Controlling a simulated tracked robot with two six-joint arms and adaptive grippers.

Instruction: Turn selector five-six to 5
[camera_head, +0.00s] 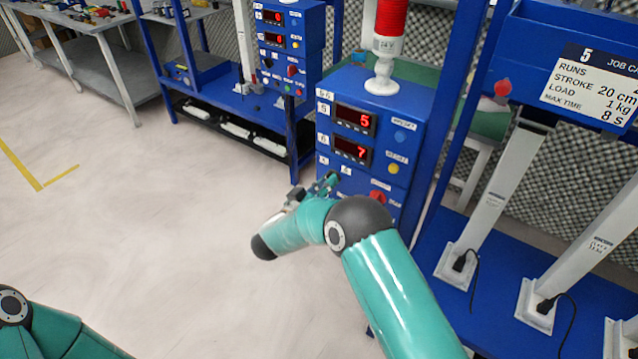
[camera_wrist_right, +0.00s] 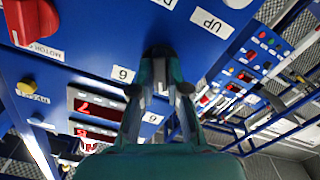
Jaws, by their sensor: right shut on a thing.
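The blue control box (camera_head: 350,83) stands right of centre in the head view, with red displays reading 5 and 7. My right gripper (camera_head: 327,184) is at its front panel, below the displays. In the wrist view the right gripper (camera_wrist_right: 160,84) is shut on a dark selector knob (camera_wrist_right: 158,52), and its fingertips hide part of it. Small white number labels (camera_wrist_right: 122,74) sit beside the knob. The knob's pointer direction cannot be made out. My left gripper is not in view.
A red rotary switch (camera_head: 378,197) and a yellow button (camera_head: 393,169) are close to the right gripper. A red-and-white stack light (camera_head: 390,20) stands on the box. Blue frame posts rise to the right. The floor at left is clear.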

